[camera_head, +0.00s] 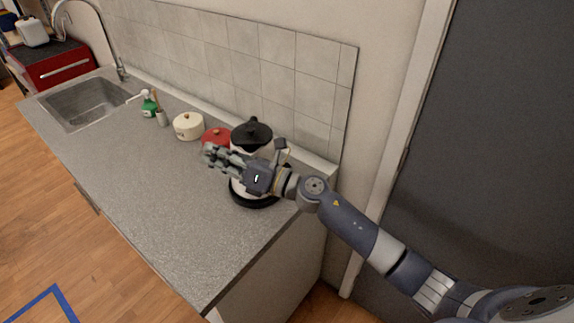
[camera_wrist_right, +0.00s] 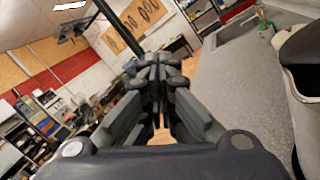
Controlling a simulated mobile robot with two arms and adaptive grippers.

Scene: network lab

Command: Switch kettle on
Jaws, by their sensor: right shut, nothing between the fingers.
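The kettle (camera_head: 251,134) stands near the right end of the grey counter on a round black base, with a black lid and a pale body. My right gripper (camera_head: 208,153) reaches across in front of it and hides much of its body. The gripper is shut and empty, its fingers pointing left, past the kettle. In the right wrist view the closed fingers (camera_wrist_right: 158,72) point out into the room. Part of the kettle (camera_wrist_right: 303,75) shows at that view's right edge. The kettle's switch is not discernible. I cannot tell whether gripper and kettle touch. My left gripper is not in view.
A sink (camera_head: 85,101) is at the far left. The tiled wall (camera_head: 270,70) rises behind. The counter's front is clear.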

